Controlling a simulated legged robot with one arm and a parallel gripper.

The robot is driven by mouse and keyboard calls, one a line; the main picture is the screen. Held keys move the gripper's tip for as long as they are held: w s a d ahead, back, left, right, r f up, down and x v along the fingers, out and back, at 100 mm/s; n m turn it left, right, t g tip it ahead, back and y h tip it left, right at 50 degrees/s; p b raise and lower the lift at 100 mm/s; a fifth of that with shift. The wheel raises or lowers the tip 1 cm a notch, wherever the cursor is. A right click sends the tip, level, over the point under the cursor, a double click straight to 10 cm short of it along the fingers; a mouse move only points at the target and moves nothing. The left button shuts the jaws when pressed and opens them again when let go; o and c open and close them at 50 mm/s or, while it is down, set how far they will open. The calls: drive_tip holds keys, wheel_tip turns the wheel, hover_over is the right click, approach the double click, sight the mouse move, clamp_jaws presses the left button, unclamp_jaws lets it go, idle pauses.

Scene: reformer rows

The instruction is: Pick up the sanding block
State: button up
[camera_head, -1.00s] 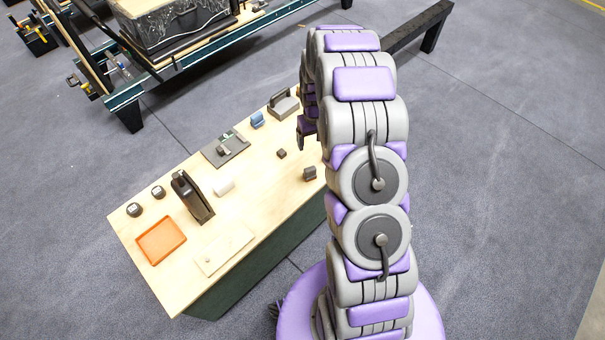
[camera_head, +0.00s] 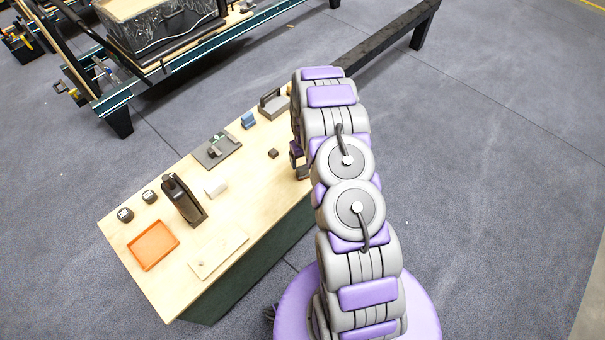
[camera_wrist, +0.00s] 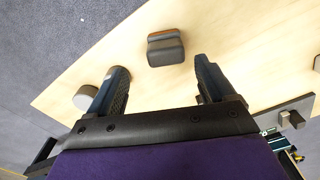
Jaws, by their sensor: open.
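The sanding block appears to be the dark grey block with an orange-brown edge (camera_wrist: 165,50) in the wrist view. It lies on the pale worktop, ahead of and between my open fingertips. My gripper (camera_wrist: 162,72) is open and empty, with one finger to each side of the block's line and apart from it. In the head view, my gripper (camera_head: 297,155) hangs over the right edge of the bench.
A round grey thing (camera_wrist: 85,98) sits by my left finger.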

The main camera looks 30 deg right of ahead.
sight(303, 167)
wheel_tip(303, 167, down, 2)
drive_tip(key=shift+f, duration=0.2)
drive_tip(key=shift+a+f+b, duration=0.2)
drive_tip(key=shift+f+b, duration=0.3)
drive_tip(key=shift+f, duration=0.85)
drive_tip(key=shift+a+f+b, duration=0.2)
drive_tip(key=shift+f+b, duration=0.3)
drive_tip(key=shift+f, duration=0.85)
drive_tip(key=shift+r, duration=0.1)
drive_tip(key=c, duration=1.2)
drive_tip(key=shift+o, duration=0.2)
drive_tip(key=shift+r, duration=0.1)
